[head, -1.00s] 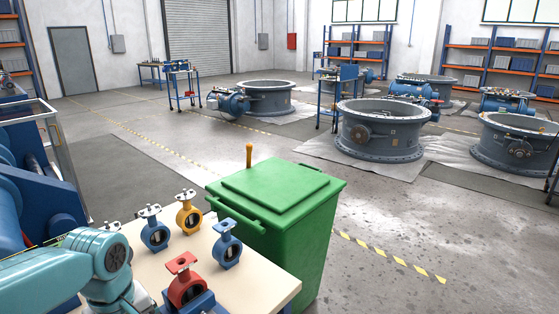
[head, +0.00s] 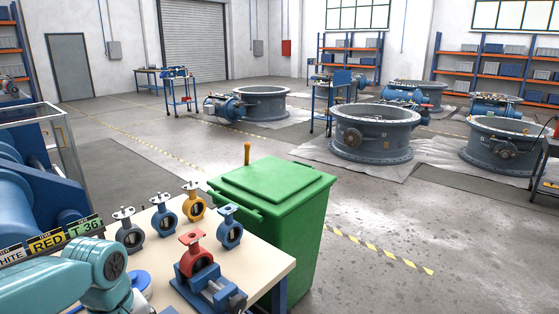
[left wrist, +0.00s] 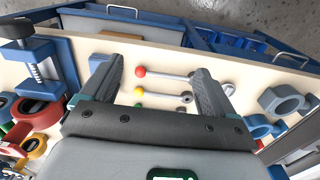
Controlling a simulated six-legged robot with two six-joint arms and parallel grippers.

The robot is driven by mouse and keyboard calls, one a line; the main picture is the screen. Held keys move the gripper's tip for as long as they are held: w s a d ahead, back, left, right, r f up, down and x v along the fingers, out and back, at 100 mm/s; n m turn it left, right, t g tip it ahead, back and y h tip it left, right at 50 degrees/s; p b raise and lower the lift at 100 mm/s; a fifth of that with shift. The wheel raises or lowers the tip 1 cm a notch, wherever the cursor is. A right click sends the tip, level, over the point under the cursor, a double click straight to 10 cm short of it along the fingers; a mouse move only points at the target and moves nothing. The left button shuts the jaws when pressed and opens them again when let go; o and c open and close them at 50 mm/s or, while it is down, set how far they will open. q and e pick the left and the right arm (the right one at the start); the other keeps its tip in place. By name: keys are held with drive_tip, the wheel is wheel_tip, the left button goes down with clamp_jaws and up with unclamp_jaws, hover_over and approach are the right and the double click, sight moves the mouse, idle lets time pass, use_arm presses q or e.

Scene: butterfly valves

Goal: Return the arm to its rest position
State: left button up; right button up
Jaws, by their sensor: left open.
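My left arm, teal, crosses the lower left of the head view; its gripper is outside that view. In the left wrist view my left gripper (left wrist: 155,88) has its two dark fingers wide apart, with nothing held between them. Beyond the fingers, handles with a red ball (left wrist: 141,71) and a yellow ball (left wrist: 139,92) lie over the pale bench top. In the head view, the bench (head: 262,262) carries a red valve (head: 194,256) in a blue vise (head: 217,291), two blue valves (head: 164,219) (head: 230,230), a yellow valve (head: 194,206) and a grey valve (head: 129,233).
A green bin (head: 279,205) stands against the bench's far side. A label strip (head: 52,241) and a blue machine (head: 30,180) are at the left. Open floor lies beyond.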

use_arm(q)
drive_tip(key=s+d+f+m+h+p, duration=0.15)
drive_tip(key=d+f, duration=0.25)
drive_tip(key=f, duration=0.4)
drive_tip(key=d+f+m+h+p, duration=0.1)
drive_tip(key=d+f+m, duration=0.3)
drive_tip(key=f, duration=0.5)
drive_tip(key=s+d+f+m+h+p, duration=0.1)
drive_tip(key=s+d+f+m+p, duration=0.1)
drive_tip(key=s+d+f, duration=0.4)
drive_tip(key=s+f, duration=0.5)
drive_tip(key=s, duration=0.2)
drive_tip(key=shift+d+f, duration=0.2)
